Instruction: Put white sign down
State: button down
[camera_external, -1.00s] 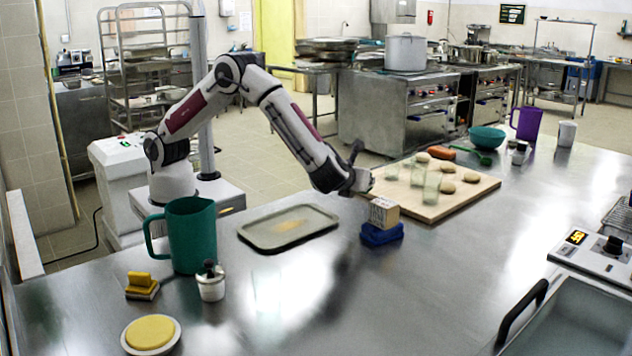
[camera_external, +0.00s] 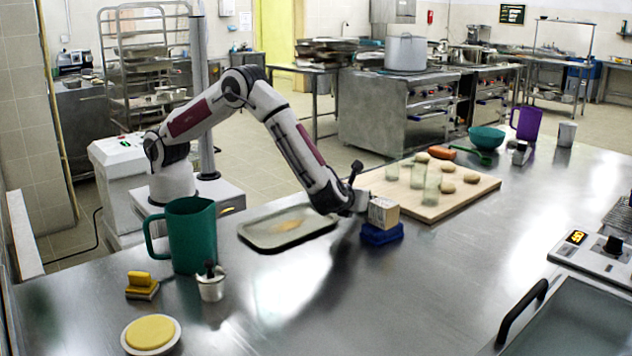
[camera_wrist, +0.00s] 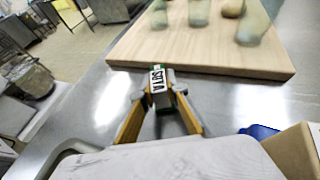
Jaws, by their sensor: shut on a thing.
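The white sign (camera_wrist: 158,80) shows in the wrist view with dark letters on its face and green at its edges. My gripper (camera_wrist: 160,98) is shut on it, with a yellowish finger on each side. The sign is held upright between the fingertips, over the steel counter and just short of the wooden board (camera_wrist: 200,50). In the external view my gripper (camera_external: 358,203) is low over the counter, behind and left of a small cardboard box (camera_external: 383,212). The sign cannot be made out there.
The box sits on a blue block (camera_external: 381,234), close to my gripper's right in the wrist view. A grey tray (camera_external: 262,244) lies to the left. Glasses and buns stand on the board.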

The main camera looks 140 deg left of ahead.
jog(key=shift+f, duration=0.2)
jog(key=shift+f, duration=0.1)
jog(key=c, duration=2)
grip_release()
jog(key=v, duration=1.2)
jog(key=shift+w, duration=0.1)
